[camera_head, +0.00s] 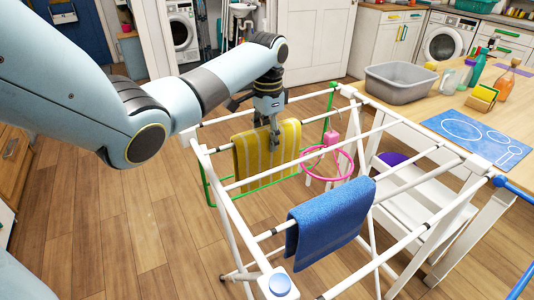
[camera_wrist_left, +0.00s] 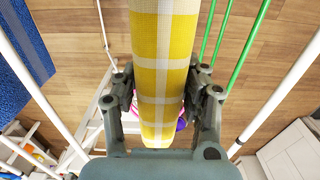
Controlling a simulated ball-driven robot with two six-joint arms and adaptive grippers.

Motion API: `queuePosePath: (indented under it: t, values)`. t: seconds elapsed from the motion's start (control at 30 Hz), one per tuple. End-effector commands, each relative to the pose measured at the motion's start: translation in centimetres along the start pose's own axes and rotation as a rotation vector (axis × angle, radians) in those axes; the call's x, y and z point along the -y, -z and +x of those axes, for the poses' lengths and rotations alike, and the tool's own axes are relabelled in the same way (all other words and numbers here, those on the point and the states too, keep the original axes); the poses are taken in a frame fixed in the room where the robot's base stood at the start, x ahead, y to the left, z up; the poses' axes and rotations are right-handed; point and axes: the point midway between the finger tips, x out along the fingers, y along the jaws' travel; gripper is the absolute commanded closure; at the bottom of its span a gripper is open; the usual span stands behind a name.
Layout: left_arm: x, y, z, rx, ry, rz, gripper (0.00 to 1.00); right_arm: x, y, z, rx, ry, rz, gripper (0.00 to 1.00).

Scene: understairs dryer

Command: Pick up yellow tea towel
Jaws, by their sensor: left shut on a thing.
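The yellow tea towel (camera_head: 250,160), checked with pale stripes, hangs over a white bar of the drying rack (camera_head: 217,187). In the head view my left gripper (camera_head: 273,146) reaches down onto the towel from above. In the left wrist view the towel (camera_wrist_left: 163,45) runs between the two fingers of my left gripper (camera_wrist_left: 160,95), which is shut on it. The towel's part behind the gripper is hidden. My right gripper is not in view.
A blue towel (camera_head: 328,222) hangs on the rack's nearer bars. A pink ring (camera_head: 328,162) is close to the yellow towel's right side. The wooden table (camera_head: 440,98) at right holds a grey basin (camera_head: 400,84), bottles and a blue mat (camera_head: 478,138). Floor at left is clear.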

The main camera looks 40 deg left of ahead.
Motion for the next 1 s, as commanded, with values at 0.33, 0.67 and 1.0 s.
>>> queuePosePath:
  t: [0.33,0.67,1.0]
  values:
    - [0.0,0.0,0.0,0.0,0.0,0.0,1.0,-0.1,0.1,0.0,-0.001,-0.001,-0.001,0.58]
    - [0.1,0.1,-1.9,-0.002,0.002,0.0,1.0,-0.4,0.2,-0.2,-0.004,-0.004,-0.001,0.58]
    - [0.1,0.1,-9.0,-0.005,0.003,0.0,1.0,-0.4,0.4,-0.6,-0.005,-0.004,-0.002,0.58]
